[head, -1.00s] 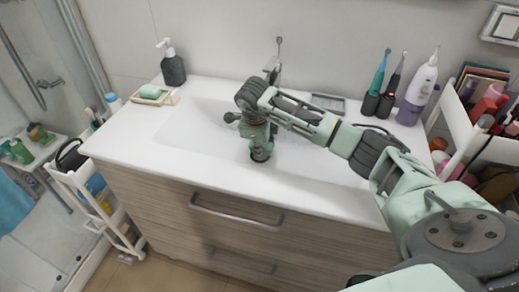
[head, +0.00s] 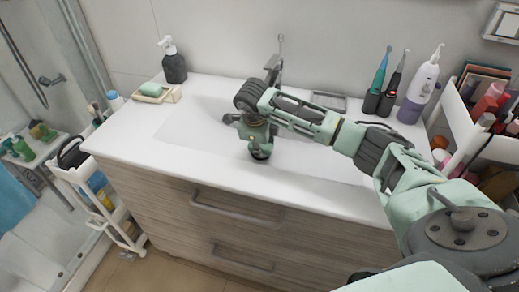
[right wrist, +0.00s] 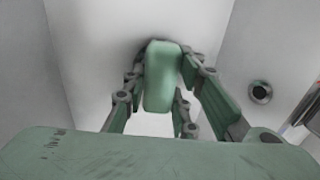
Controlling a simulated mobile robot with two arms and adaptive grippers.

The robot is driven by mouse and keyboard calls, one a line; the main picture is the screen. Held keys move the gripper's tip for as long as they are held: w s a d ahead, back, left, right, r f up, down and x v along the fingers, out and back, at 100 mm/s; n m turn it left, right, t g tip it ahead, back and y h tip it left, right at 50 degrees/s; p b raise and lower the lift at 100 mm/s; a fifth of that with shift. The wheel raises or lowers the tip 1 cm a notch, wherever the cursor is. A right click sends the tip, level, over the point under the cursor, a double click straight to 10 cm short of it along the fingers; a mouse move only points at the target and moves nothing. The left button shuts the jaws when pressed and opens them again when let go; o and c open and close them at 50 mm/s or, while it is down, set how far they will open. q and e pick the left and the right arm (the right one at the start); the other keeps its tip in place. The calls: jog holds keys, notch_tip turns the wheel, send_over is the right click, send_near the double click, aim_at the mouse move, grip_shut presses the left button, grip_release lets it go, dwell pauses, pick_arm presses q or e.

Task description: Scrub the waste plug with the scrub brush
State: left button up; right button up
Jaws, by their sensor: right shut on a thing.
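My right gripper (head: 258,148) reaches down into the white sink basin (head: 188,127), just in front of the tap. In the right wrist view, its fingers are closed on both sides of a green block-shaped body, the scrub brush (right wrist: 162,80). The brush's bristles are hidden beneath it. The waste plug (right wrist: 260,92), a small round dark-ringed metal piece, lies in the basin floor to the right of the brush in the wrist view, with a gap between them in the picture. I cannot make out the plug clearly in the head view. My left gripper is not in view.
The tap (head: 274,68) rises close behind my right gripper. A soap dispenser (head: 173,63) and a soap dish (head: 157,95) stand at the back left. Electric toothbrushes (head: 378,80) and a white-purple flosser (head: 419,88) stand at the right. The front counter edge is clear.

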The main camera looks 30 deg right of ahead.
jog(key=shift+w+d, duration=0.5)
jog(key=shift+d, duration=0.15)
jog(key=shift+r+p, duration=2)
jog(key=shift+r, duration=1.55)
